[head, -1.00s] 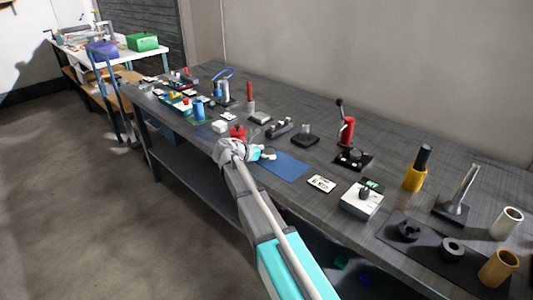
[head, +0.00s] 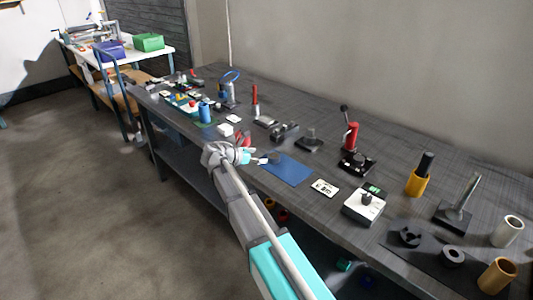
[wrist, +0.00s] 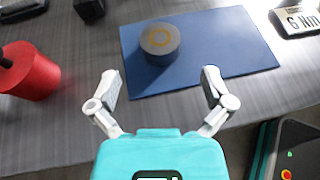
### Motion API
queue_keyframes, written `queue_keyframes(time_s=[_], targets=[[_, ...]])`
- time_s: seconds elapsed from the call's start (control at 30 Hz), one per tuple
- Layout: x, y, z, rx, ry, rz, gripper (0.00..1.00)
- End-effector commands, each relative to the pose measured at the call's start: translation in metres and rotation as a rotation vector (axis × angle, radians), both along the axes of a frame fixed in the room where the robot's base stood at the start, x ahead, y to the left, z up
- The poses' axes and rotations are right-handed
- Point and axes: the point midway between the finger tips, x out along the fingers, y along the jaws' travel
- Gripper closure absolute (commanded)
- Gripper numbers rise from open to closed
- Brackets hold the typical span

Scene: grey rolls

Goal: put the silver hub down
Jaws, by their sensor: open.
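The silver hub (wrist: 161,42), a short grey disc with a yellowish ring on its top face, rests flat on the blue mat (wrist: 235,50) near the mat's left edge. The blue mat also shows in the head view (head: 290,171); the hub is small and hard to make out there beside my fingertips. My gripper (wrist: 161,88) is open and empty. Its two fingers are spread wide at the near edge of the mat, apart from the hub, which lies beyond the fingertips.
A red cylinder with a black knob (wrist: 30,72) stands left of the mat. A "6 Nm" card (head: 325,188) lies to the right, with a white box with a knob (head: 364,204) beyond. Several tools and parts line the back of the grey bench.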

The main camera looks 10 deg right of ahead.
Motion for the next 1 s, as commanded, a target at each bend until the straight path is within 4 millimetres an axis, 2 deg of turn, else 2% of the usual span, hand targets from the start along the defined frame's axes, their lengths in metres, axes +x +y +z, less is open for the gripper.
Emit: queue_keyframes(time_s=[0.03,0.2,0.4,1.0], targets=[[-0.004,0.008,0.007,0.000,0.000,0.002,0.00],[-0.013,0.029,0.016,0.000,-0.001,0.002,0.00],[-0.020,0.044,0.021,0.000,0.000,0.000,0.00],[-0.022,0.048,0.022,0.000,0.000,0.001,0.00]])
